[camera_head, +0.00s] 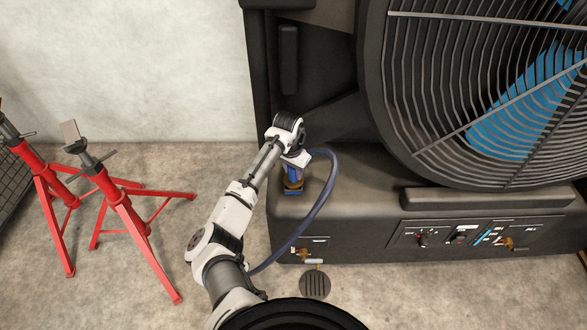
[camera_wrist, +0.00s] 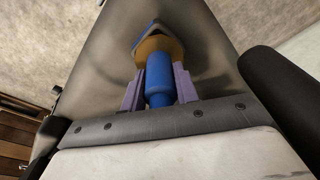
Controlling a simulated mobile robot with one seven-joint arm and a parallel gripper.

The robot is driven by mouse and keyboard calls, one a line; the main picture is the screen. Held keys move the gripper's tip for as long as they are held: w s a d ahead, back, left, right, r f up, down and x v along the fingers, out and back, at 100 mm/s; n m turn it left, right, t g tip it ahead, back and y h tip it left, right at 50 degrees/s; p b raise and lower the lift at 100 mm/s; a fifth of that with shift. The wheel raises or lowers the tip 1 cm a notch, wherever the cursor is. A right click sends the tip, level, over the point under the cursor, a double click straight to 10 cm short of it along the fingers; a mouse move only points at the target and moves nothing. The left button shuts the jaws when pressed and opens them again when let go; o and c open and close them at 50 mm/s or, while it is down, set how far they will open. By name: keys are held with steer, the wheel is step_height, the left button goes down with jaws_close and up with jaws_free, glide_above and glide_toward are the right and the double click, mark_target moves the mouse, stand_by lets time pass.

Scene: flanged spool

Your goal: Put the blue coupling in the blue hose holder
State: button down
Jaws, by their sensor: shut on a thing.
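My gripper (camera_head: 292,172) is over the left end of the dark machine ledge, pointing down. In the wrist view its purple fingers (camera_wrist: 158,88) are shut on the blue coupling (camera_wrist: 158,92), one on each side. Beyond the fingertips is an orange-brass part (camera_wrist: 160,50) with blue around and beyond it. In the head view a blue holder (camera_head: 292,191) with a brass-coloured part sits on the ledge, directly under the gripper. The coupling's end meets or nearly meets the brass part; I cannot tell how far in it is.
A dark blue hose (camera_head: 322,195) loops from the gripper down past the ledge to the floor. A large caged fan (camera_head: 470,90) stands to the right. A control panel (camera_head: 465,235) is on the machine's front. Red stands (camera_head: 120,205) are on the floor at left.

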steer(key=c, duration=1.1)
jaws_free()
steer(key=shift+f, duration=0.1)
steer(key=shift+o, duration=0.2)
steer(key=shift+s+a+r+b, duration=0.1)
steer(key=shift+r+b, duration=0.1)
steer(key=shift+r, duration=1.1)
steer(key=shift+s+a+r+b, duration=0.1)
steer(key=shift+s+r+b, duration=0.05)
steer(key=shift+r, duration=1.1)
steer(key=shift+s+r+b, duration=0.1)
steer(key=shift+r+b, duration=0.1)
steer(key=shift+r, duration=1.1)
